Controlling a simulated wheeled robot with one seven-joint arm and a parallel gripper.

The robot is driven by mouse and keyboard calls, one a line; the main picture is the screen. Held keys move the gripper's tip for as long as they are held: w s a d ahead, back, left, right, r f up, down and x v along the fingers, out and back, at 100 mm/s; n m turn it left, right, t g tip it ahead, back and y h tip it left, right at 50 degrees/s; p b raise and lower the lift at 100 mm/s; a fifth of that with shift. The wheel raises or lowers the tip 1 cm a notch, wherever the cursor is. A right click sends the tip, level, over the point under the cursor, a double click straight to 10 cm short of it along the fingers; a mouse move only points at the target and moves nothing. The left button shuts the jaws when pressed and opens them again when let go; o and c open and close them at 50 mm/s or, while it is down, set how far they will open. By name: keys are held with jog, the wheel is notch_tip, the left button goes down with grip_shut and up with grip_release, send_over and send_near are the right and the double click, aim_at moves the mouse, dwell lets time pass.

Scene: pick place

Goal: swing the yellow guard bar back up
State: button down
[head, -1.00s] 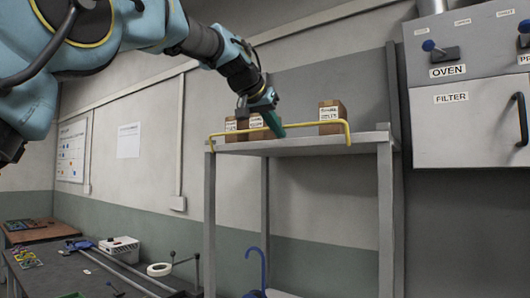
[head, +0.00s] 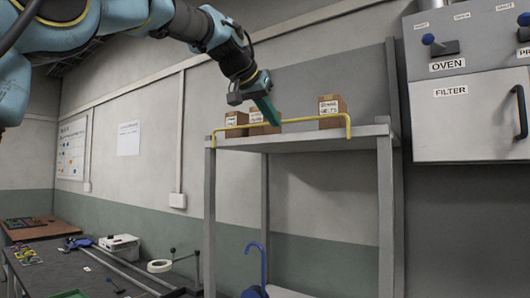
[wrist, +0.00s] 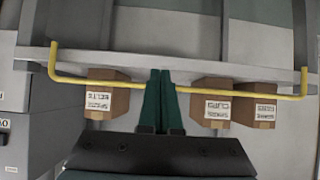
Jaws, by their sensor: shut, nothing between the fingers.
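The yellow guard bar (head: 312,119) runs along the front of the top shelf (head: 325,141). Its long rail stands above the shelf's front edge, before the boxes, and its bent ends reach down to that edge. I cannot tell whether it is fully upright. It also crosses the wrist view (wrist: 230,92). My gripper (head: 274,121) is shut and empty, its green fingers angled down at the middle of the rail. In the wrist view the fingers (wrist: 162,75) overlap the rail between the boxes; contact is unclear.
Labelled cardboard boxes stand behind the rail: one at right (head: 332,112) and two at left, one (head: 236,121) beside another (head: 257,117). A grey oven cabinet (head: 465,130) hangs at right. A cluttered workbench (head: 60,270) lies low at left.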

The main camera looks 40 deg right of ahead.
jog(key=s+a+b, duration=0.1)
jog(key=a+b, duration=0.1)
jog(key=a, duration=0.4)
jog(key=shift+s+a+r+b, duration=0.35)
dwell(0.4)
jog(key=w+a+f+n+t+y, duration=0.1)
jog(key=w+a+f+n+y, duration=0.1)
jog(key=w+a+f, duration=0.55)
jog(key=w+a+f+n+y, duration=0.25)
jog(key=w+a+f, duration=0.2)
jog(key=f, duration=0.65)
jog(key=w+a+f+n+t+y, duration=0.1)
jog(key=w+a+f+n+y, duration=0.15)
jog(key=w+a+f, duration=0.55)
jog(key=s+a+f+n+g+y, duration=0.1)
jog(key=s+a+f+n, duration=0.15)
jog(key=a+f, duration=0.6)
jog(key=s+a+f+n+y, duration=0.1)
jog(key=s+a+f+n, duration=0.15)
jog(key=a+f, duration=0.65)
jog(key=s+a+f+n+g+y, duration=0.1)
jog(key=s+a+f+g, duration=0.1)
jog(key=s+a+f, duration=0.8)
jog(key=shift+s+n+y+b, duration=0.3)
jog(key=shift+n, duration=0.1)
